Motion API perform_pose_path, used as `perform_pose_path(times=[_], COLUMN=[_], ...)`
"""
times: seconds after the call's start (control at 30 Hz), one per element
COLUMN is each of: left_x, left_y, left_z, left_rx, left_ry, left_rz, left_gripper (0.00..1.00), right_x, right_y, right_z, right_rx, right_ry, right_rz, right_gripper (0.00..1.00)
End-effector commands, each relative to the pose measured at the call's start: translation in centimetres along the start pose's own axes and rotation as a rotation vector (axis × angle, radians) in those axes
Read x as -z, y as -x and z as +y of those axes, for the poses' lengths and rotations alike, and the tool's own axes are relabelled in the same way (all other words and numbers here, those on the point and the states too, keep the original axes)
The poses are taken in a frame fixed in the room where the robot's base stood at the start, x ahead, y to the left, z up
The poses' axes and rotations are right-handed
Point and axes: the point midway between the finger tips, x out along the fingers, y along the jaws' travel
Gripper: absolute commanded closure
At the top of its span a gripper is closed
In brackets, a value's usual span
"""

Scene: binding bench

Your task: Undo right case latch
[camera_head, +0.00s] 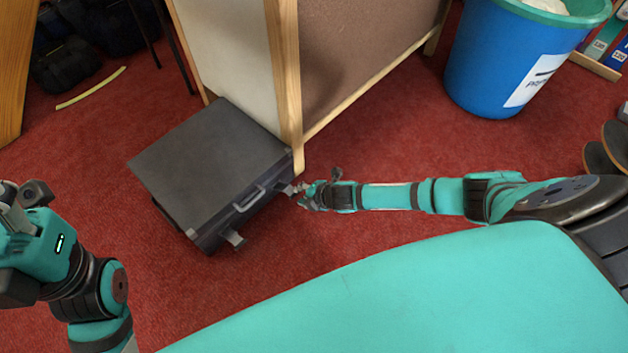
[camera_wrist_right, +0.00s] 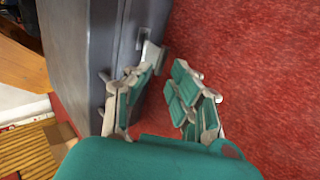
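The dark grey case (camera_head: 210,165) lies flat on the red carpet. Its handle (camera_head: 250,198) is on the front side. The right latch (camera_head: 287,189) is at the far right end, close to my right gripper (camera_head: 304,195). In the right wrist view, the case (camera_wrist_right: 85,60) is at left and a pale metal latch piece (camera_wrist_right: 152,55) juts out just beyond my open right fingers (camera_wrist_right: 160,92); contact is unclear. My left gripper (camera_head: 14,198) is at the left edge, away from the case; its fingertips are unclear.
A wood-framed panel unit (camera_head: 287,80) stands right against the case's back and right corner. A blue bin (camera_head: 500,60) is at upper right. A yellow strip (camera_head: 90,88) lies on the carpet at left. Carpet in front of the case is clear.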

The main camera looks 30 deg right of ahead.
Motion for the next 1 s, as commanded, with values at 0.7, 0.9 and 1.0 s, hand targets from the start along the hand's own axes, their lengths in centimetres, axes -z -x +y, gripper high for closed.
perform_pose_path(times=[0.7,0.9,1.0], left_x=[0.0,0.0,0.0], left_y=[0.0,0.0,0.0], left_z=[0.0,0.0,0.0], left_rx=[0.002,0.002,0.002], left_ry=[0.000,0.001,0.001], left_rz=[-0.001,-0.001,-0.001], left_gripper=[0.60,0.60,0.60], right_x=[0.0,0.0,0.0], right_y=[8.2,8.1,8.1], right_z=[0.1,0.1,0.1], right_rx=[-0.002,-0.002,-0.002], right_ry=[0.000,0.000,0.000], right_rz=[0.000,0.000,0.000], right_gripper=[0.79,0.79,0.79])
